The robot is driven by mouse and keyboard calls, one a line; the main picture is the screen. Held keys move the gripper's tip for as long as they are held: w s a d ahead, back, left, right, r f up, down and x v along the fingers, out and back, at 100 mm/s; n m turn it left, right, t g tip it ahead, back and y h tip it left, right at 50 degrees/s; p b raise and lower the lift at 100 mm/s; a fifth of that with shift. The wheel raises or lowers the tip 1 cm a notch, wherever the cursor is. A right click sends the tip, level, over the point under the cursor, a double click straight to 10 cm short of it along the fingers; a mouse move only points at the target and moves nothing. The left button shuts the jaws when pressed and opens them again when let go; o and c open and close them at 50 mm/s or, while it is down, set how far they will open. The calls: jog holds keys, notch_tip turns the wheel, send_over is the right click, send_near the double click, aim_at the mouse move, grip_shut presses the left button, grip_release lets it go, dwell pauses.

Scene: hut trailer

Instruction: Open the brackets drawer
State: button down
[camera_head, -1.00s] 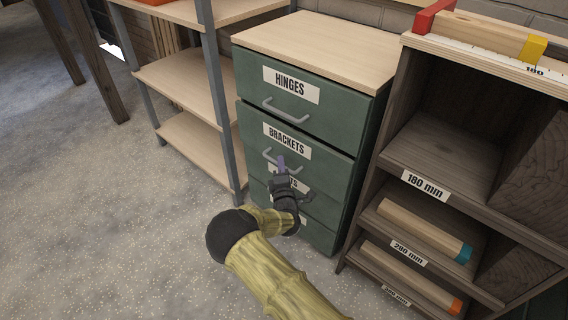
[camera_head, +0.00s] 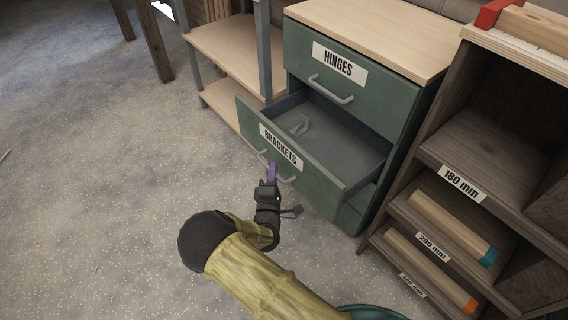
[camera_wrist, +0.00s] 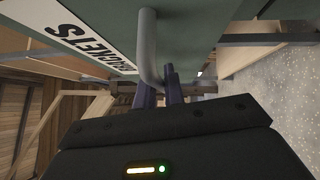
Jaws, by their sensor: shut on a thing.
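The green brackets drawer (camera_head: 314,172) is pulled well out of its cabinet, and its grey inside shows. A small grey bracket-like piece (camera_head: 300,126) lies in it near the left side. My gripper (camera_head: 272,172) is at the front of this drawer, shut on its grey bar handle (camera_head: 286,179). In the wrist view the purple fingers (camera_wrist: 161,90) close around the handle (camera_wrist: 149,50), beside the BRACKETS label (camera_wrist: 80,32). The hinges drawer (camera_head: 350,84) above is closed. The drawers below are mostly hidden by the open one.
A wooden shelf unit (camera_head: 222,46) with grey posts stands to the left of the cabinet. A dark rack (camera_head: 480,135) with wood pieces in labelled slots stands close on the right. The grey floor (camera_head: 130,170) in front and left is clear.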

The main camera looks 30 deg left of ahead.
jog(key=shift+s+f, duration=0.1)
jog(key=shift+s, duration=0.2)
jog(key=c, duration=1.5)
grip_release()
jog(key=shift+a, duration=0.1)
jog(key=p+v, duration=0.3)
jog(key=v, duration=1.4)
jog(key=shift+s+p, duration=0.2)
jog(key=shift+p, duration=0.1)
